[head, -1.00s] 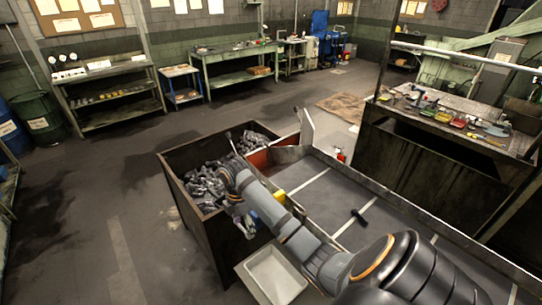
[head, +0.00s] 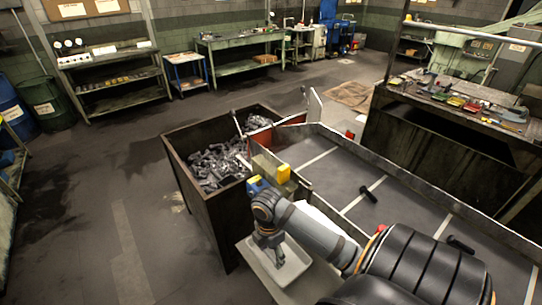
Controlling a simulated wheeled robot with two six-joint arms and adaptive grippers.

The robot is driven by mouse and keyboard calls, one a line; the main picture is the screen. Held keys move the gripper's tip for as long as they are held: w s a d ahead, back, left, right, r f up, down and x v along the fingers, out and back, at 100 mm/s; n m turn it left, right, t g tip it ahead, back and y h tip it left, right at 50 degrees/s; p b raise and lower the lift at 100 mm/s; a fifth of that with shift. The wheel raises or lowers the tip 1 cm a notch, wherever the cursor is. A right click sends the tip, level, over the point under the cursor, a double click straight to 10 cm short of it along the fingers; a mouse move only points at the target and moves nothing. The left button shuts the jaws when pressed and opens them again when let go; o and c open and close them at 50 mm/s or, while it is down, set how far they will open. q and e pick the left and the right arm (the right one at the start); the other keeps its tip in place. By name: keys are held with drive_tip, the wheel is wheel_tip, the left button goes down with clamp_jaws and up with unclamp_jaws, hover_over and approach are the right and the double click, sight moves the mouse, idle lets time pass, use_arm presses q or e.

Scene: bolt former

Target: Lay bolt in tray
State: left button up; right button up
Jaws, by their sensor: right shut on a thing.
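My right gripper (head: 274,259) points down over the pale grey tray (head: 299,262), at its near-left part. It is shut on a bolt, but the bolt is too small and too covered by the fingers to make out clearly. The tray is shallow and sits beside the bin, below the conveyor's near end. My right forearm hides its upper right part. I cannot tell whether the bolt touches the tray floor. My left gripper is not in view.
A dark bin (head: 205,211) full of grey metal parts stands left of the conveyor (head: 335,181). Dark bolts lie on the belt, one at its middle (head: 369,194) and one nearer (head: 460,243). Floor at left is clear.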

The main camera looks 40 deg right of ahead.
drive_tip(key=shift+f, duration=1.45)
drive_tip(key=o, duration=1.3)
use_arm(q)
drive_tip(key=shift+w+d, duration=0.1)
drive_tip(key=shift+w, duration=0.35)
